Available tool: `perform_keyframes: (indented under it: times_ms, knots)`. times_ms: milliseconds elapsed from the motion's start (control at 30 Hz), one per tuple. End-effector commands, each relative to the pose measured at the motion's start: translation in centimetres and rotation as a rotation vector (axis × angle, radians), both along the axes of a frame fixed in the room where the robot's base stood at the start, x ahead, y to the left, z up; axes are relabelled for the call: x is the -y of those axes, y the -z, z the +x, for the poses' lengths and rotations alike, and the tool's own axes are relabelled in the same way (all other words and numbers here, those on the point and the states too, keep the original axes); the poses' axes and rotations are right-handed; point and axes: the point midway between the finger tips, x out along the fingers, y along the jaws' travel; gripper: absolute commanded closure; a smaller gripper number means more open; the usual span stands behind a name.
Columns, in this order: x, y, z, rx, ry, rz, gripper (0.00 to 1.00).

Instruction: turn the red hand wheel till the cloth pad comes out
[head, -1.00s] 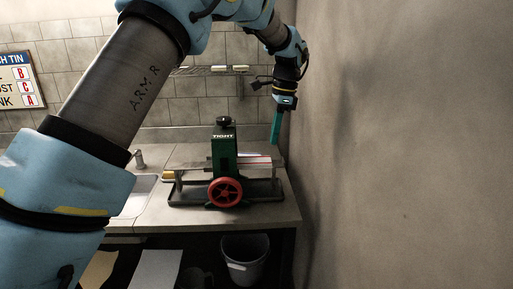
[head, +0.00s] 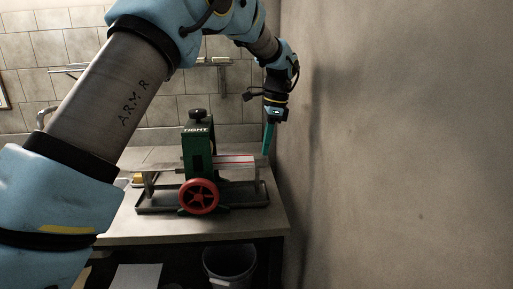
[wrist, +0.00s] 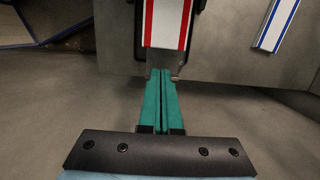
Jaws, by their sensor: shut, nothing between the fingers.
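The red hand wheel (head: 199,196) is on the front of a green press (head: 197,150) marked TIGHT, on the counter. A white strip with red stripes (head: 236,160) sticks out of the press on its right; I cannot tell whether it is the cloth pad. In the wrist view a red-edged white strip (wrist: 167,24) lies just beyond my fingertips. My gripper (head: 266,154) has long teal fingers pointing down at the right end of the press, right of and above the wheel in the picture. The fingers are together and empty, also in the wrist view (wrist: 160,74).
A wall (head: 400,140) stands close to the right of my gripper. The press sits on a dark frame (head: 245,204) on the counter (head: 255,225). A bucket (head: 230,262) is below the counter. A blue-edged white strip (wrist: 279,22) shows in the wrist view.

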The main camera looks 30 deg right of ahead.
Motion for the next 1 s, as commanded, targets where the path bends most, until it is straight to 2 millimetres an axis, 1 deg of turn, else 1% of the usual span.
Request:
perform_keyframes:
  times_ms: [33, 300, 400, 533, 733, 1000]
  knots:
    - [-0.9, -0.3, 0.4, -0.001, -0.004, 0.003, 1.0]
    - [-6.0, -0.4, 2.8, -0.001, -0.006, 0.002, 1.0]
    - [-7.8, -0.4, 3.6, -0.001, -0.006, 0.002, 1.0]
    - [-9.6, -0.3, 4.4, -0.001, -0.005, 0.001, 1.0]
    - [-9.4, 1.3, 4.3, -0.002, -0.002, 0.002, 1.0]
    - [-9.4, 1.8, 4.4, -0.002, -0.002, 0.003, 1.0]
